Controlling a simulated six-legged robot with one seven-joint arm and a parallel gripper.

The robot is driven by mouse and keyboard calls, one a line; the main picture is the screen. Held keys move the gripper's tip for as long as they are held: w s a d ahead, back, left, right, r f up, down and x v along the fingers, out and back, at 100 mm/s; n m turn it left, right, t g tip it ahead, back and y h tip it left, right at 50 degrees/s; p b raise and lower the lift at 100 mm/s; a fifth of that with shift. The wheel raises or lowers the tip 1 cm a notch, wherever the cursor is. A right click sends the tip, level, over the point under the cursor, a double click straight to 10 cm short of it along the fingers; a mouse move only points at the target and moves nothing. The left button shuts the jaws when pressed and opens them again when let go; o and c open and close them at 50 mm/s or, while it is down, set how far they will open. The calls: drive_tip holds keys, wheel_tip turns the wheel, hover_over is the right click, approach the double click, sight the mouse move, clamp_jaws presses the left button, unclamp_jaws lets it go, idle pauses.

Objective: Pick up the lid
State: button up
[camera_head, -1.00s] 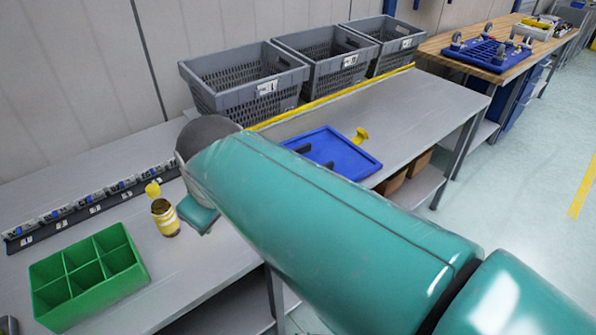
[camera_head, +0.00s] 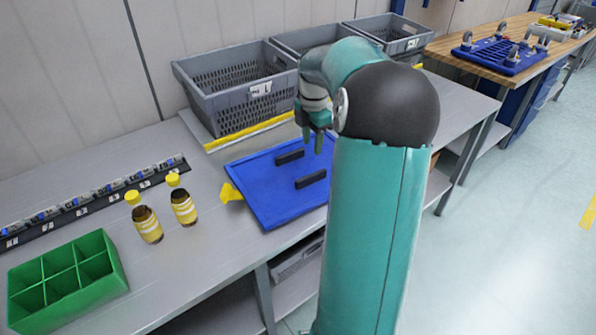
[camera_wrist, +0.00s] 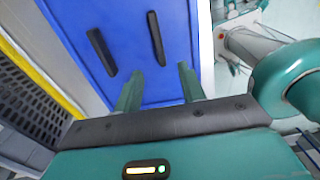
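A flat blue panel (camera_head: 262,190) with two black bar handles (camera_head: 290,157) lies on the grey workbench; it looks like the lid. My gripper (camera_head: 313,140) points down over the panel's far right part, near the handles. In the wrist view, my gripper (camera_wrist: 158,84) has its two fingers apart with nothing between them. The blue panel (camera_wrist: 130,75) fills the view beyond the fingertips, with the handles (camera_wrist: 157,40) just ahead of them. My arm hides the panel's right edge in the head view.
Two brown bottles (camera_head: 148,226) with yellow-and-white labels and yellow caps (camera_head: 172,179) stand left of the panel. A green divided box (camera_head: 70,290) is at the front left. Grey crates (camera_head: 235,90) line the back. A wooden bench (camera_head: 480,55) stands far right.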

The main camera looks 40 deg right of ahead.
hover_over(309, 175)
drive_tip(key=f, duration=0.7)
drive_tip(key=shift+s+f, duration=0.15)
drive_tip(key=shift+s, duration=0.25)
drive_tip(key=shift+w+f, duration=0.15)
drive_tip(key=shift+f, duration=1.35)
drive_tip(key=shift+w+f, duration=0.15)
drive_tip(key=shift+f, duration=1.35)
clamp_jaws()
